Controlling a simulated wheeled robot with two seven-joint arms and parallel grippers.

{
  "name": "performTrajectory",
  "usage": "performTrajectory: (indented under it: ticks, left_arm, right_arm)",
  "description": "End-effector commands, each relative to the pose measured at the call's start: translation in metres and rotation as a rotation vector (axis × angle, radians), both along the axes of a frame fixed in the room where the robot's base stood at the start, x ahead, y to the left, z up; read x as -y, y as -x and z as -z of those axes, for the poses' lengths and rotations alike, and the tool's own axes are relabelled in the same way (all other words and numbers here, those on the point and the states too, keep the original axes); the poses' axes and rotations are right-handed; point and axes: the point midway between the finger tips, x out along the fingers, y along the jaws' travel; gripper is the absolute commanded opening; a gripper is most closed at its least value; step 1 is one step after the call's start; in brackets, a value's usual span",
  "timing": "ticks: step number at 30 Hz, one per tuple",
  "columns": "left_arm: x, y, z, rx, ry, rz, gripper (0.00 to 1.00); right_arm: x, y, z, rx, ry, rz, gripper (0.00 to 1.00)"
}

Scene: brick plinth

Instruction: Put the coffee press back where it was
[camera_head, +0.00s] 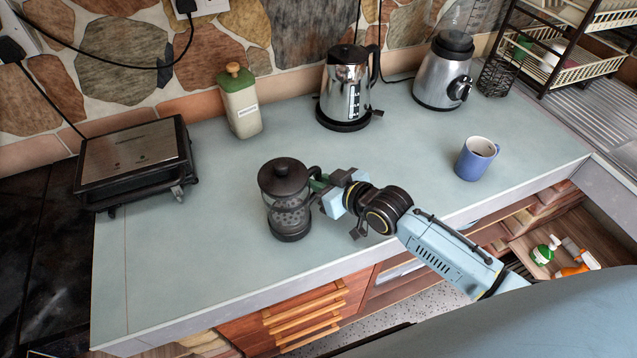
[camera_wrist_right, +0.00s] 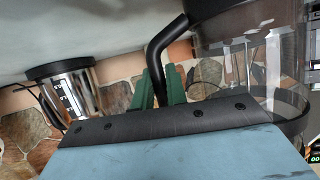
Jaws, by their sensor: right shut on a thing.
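The coffee press (camera_head: 288,200) is dark with a clear body and a black lid. It is upright on or just above the pale counter, left of my right gripper; I cannot tell whether its base touches. My right gripper (camera_head: 318,184) is shut on the press's black handle. In the right wrist view the green fingers (camera_wrist_right: 160,88) close around the handle (camera_wrist_right: 158,50), and the press body (camera_wrist_right: 240,60) fills the upper right. My left gripper is not in view.
A grill (camera_head: 135,160) stands at the left, a tall canister (camera_head: 240,103) and a kettle (camera_head: 347,85) at the back. A blender base (camera_head: 442,75) and a blue mug (camera_head: 476,160) are to the right. The counter (camera_head: 200,260) is clear around the press, with its front edge close by.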

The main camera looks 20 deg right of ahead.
Motion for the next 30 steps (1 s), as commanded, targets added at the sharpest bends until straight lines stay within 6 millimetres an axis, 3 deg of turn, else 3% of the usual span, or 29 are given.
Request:
performTrajectory:
  ticks: [13, 14, 18, 30]
  left_arm:
    - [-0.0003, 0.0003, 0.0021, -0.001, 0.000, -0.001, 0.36]
    - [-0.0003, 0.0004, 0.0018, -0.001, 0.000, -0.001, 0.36]
    - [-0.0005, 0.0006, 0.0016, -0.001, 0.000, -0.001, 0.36]
    - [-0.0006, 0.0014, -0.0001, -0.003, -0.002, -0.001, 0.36]
  right_arm:
    - [-0.0008, -0.0014, 0.0055, 0.007, -0.006, 0.000, 0.00]
    - [-0.0004, -0.0003, 0.0078, 0.002, -0.001, 0.000, 0.17]
    - [-0.0004, -0.0002, 0.0074, 0.002, -0.001, 0.000, 0.35]
    - [0.0019, 0.0039, 0.0038, 0.000, 0.000, 0.000, 0.36]
